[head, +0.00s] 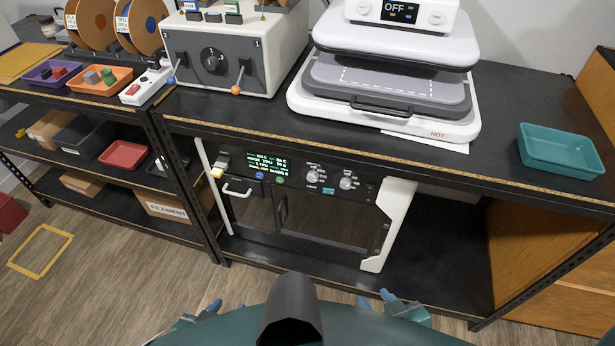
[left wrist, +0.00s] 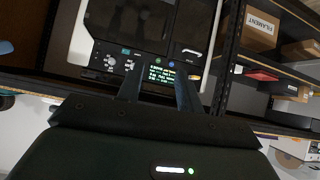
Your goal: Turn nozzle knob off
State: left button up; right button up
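A white-framed machine with a dark front stands on the shelf under the bench. Its control panel (head: 290,178) carries a lit text display (head: 268,164) and two silver knobs, a left knob (head: 313,173) and a right knob (head: 347,182). Their labels are too small to read, so I cannot tell which is the nozzle knob. The left wrist view shows the panel upside down, with a knob (left wrist: 109,61) left of the display (left wrist: 160,72). My left gripper (head: 201,310) (left wrist: 157,90) is open and empty, away from the panel. My right gripper (head: 375,298) looks open and empty, low in front.
A heat press (head: 385,85) and a grey-white control box (head: 225,55) stand on the bench, with a teal tray (head: 560,150) at right. The bench edge (head: 400,168) overhangs the panel. The shelf right of the machine is clear.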

aim_at(313, 176)
jog(key=i+l, duration=0.1)
jog(key=l, duration=0.25)
jog(key=i+l, duration=0.1)
jog(key=l, duration=0.2)
jog(key=i+l, duration=0.3)
jog(key=i, duration=0.15)
jog(key=u, duration=0.05)
